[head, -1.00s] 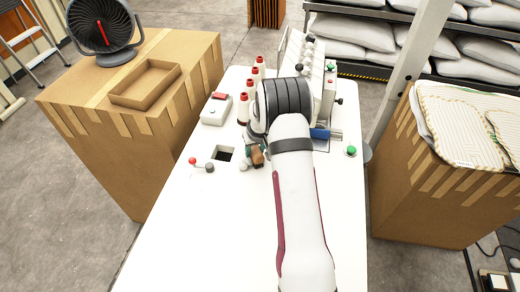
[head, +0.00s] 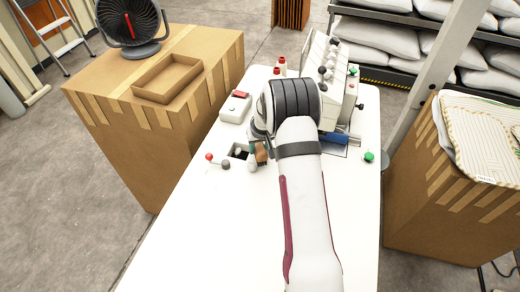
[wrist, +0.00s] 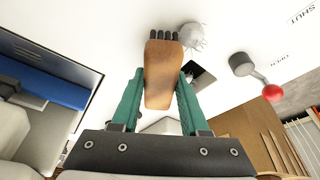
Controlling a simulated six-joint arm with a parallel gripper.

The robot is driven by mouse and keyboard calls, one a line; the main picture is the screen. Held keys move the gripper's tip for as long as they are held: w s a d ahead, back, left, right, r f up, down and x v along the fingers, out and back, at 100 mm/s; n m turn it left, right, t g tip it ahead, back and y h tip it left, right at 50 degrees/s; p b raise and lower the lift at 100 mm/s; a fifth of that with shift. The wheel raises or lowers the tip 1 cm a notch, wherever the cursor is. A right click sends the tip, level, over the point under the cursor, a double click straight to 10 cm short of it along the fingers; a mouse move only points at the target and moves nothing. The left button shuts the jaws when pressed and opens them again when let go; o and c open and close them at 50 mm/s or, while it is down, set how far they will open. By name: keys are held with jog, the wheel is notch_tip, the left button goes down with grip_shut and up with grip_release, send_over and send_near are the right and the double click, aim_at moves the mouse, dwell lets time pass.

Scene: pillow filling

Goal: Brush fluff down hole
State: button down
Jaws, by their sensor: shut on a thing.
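My gripper (wrist: 162,75) has its green fingers shut on a brush (wrist: 160,84) with a tan wooden block and dark bristles. In the head view the gripper (head: 256,145) and brush (head: 262,156) are low over the white table, partly hidden by my arm. A pale grey fluff ball (wrist: 195,37) lies beside the bristles; it also shows in the head view (head: 252,165), left of the brush. The dark square hole (head: 240,150) is just up and left of the fluff. A pale patch shows in the hole; I cannot tell what it is.
A lever with a red ball (head: 209,157) stands left of the hole. A grey box with a red switch (head: 235,107) and red-topped spools (head: 280,66) are behind. A machine (head: 335,80) stands at the back. The front of the white table (head: 220,240) is clear.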

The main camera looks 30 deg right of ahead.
jog(key=shift+s+d+r, duration=0.1)
jog(key=shift+d+r, duration=0.1)
jog(key=shift+r, duration=0.4)
jog(key=shift+s+d+r, duration=0.1)
jog(key=shift+d+r, duration=0.05)
jog(key=shift+r, duration=0.45)
dwell(0.5)
jog(key=s+m, duration=0.2)
jog(key=m, duration=0.1)
jog(key=s+m, duration=0.3)
jog(key=s+r+m, duration=0.1)
jog(key=s+m, duration=0.1)
jog(key=shift+s+a+m+t+h, duration=0.3)
jog(key=shift+s+a+m+h, duration=0.05)
jog(key=shift+s+m+h, duration=0.05)
jog(key=shift+f, duration=2.1)
jog(key=shift+w+a, duration=0.15)
jog(key=shift+w, duration=3.55)
jog(key=shift+d+v, duration=0.2)
jog(key=shift+v, duration=1.45)
jog(key=shift+d, duration=0.1)
